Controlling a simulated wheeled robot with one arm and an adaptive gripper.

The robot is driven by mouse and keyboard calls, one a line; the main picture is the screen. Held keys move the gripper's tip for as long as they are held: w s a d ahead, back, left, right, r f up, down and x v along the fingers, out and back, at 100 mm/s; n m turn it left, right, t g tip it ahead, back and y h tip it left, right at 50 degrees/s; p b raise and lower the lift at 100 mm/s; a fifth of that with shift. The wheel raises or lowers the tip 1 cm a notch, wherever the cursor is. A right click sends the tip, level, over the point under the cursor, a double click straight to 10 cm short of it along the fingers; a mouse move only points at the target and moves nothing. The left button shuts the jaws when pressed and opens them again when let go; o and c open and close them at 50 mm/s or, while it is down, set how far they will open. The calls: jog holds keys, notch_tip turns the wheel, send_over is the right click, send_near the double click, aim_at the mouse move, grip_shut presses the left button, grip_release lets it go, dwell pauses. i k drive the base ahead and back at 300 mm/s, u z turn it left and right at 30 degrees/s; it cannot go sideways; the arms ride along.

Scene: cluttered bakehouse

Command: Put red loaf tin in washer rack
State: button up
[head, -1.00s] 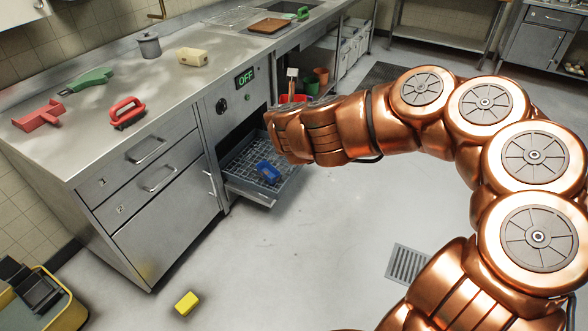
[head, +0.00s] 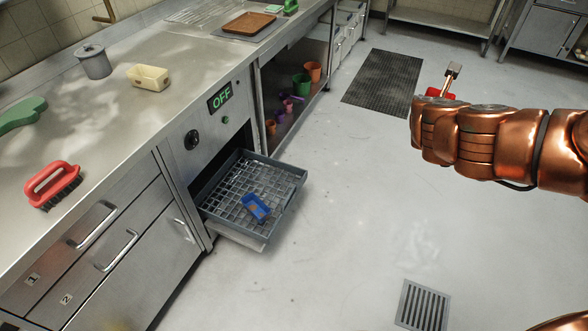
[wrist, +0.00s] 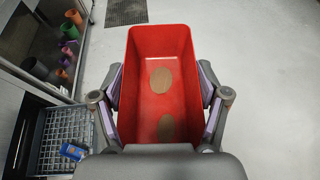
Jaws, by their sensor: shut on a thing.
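The red loaf tin (wrist: 160,85) fills the middle of the wrist view, with two brown patches on its inside. My gripper (wrist: 160,108) is shut on it, with a finger pad against each long side. In the head view only a bit of the red tin (head: 440,94) shows beyond my arm, held over open floor to the right of the rack. The washer rack (head: 290,190) is a grey gridded tray pulled out of the washer under the counter. A blue tin (head: 256,207) lies in it. The rack also shows at lower left in the wrist view (wrist: 75,125).
The washer's panel (head: 219,97) reads OFF. The counter holds a red brush (head: 52,184), a cream tin (head: 148,77) and a grey canister (head: 95,61). Coloured cups stand on the shelf right of the washer. Floor right of the rack is clear.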

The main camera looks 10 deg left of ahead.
aim_at(277, 181)
jog(key=u, duration=0.05)
jog(key=i, duration=1.2)
jog(key=u, duration=1.35)
jog(key=i, duration=0.75)
jog(key=u, duration=0.8)
